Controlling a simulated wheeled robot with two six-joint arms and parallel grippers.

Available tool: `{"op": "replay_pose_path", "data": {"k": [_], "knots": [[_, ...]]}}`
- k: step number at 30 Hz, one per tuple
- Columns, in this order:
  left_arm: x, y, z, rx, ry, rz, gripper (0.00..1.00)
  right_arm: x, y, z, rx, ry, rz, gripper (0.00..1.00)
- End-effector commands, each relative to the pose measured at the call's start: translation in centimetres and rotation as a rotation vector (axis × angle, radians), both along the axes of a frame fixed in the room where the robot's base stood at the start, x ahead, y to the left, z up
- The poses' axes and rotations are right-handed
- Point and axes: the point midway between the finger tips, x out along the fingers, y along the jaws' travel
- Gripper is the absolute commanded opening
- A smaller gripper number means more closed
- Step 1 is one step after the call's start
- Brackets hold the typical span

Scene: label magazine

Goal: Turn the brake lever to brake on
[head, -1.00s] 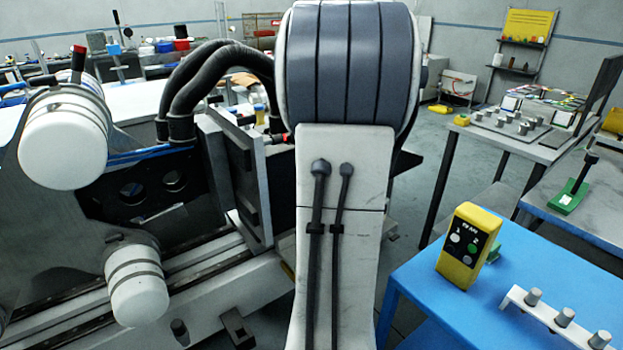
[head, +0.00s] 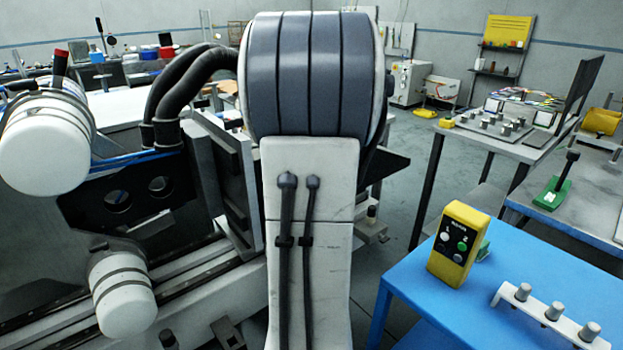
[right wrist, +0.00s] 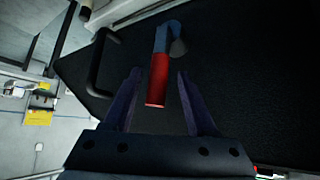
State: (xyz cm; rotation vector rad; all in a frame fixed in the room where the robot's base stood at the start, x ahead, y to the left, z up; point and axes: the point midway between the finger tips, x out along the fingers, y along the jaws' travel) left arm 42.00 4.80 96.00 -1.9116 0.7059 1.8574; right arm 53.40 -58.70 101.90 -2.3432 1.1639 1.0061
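The brake lever (right wrist: 160,79) shows in the right wrist view as a red grip with a blue-grey shaft above it, in front of a black panel. A rounded grey part sits beside the shaft. My right gripper (right wrist: 158,71) is open, with one dark finger on each side of the red grip. Gaps show between the grip and both fingers, so it is not clamped. I cannot tell how deep the grip sits between them. I cannot make out the brake lever or either gripper in the head view.
A black bar handle (right wrist: 103,62) stands on the panel, left of the lever. In the head view, a blue table (head: 500,285) at the right carries a yellow button box (head: 458,245) and a white peg rack (head: 552,318).

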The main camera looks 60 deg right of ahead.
Motion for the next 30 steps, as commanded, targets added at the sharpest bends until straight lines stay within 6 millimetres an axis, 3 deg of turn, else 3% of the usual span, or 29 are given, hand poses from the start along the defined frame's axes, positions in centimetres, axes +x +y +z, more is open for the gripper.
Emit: {"op": "replay_pose_path", "data": {"k": [8, 21, 30], "knots": [[0.0, 0.0, 0.3, 0.0, 0.0, 0.0, 0.5, -0.2, 0.1, 0.7, -0.006, -0.003, -0.003, 0.57], [0.0, 0.0, 2.6, 0.0, 0.0, 0.0, 0.5, -3.4, 4.5, 6.4, -0.007, -0.003, -0.002, 0.57], [0.0, 0.0, 2.8, 0.0, 0.0, 0.0, 0.5, -4.3, 5.8, 7.7, -0.003, -0.002, -0.001, 0.57]]}}
